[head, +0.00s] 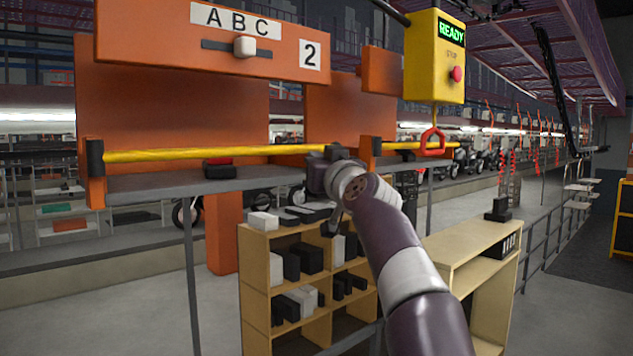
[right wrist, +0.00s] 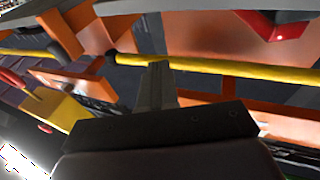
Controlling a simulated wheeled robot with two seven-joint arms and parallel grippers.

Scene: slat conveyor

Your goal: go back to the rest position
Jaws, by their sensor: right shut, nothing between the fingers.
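My right arm comes in from the lower right of the head view. My right gripper (head: 322,165) is in front of the yellow bar (head: 210,153), mostly hidden by its own wrist. In the right wrist view the right gripper (right wrist: 157,68) has its fingers shut together with nothing between them. Its tips overlap the yellow bar (right wrist: 220,67) in that picture; I cannot tell whether they touch it. My left gripper is in neither view.
An orange panel (head: 130,40) with a white slider knob (head: 245,46) is above the bar. A yellow box (head: 435,80) reads READY; a red handle (head: 432,143) hangs below it. A wooden shelf (head: 258,240) and a wooden bench (head: 465,237) stand below.

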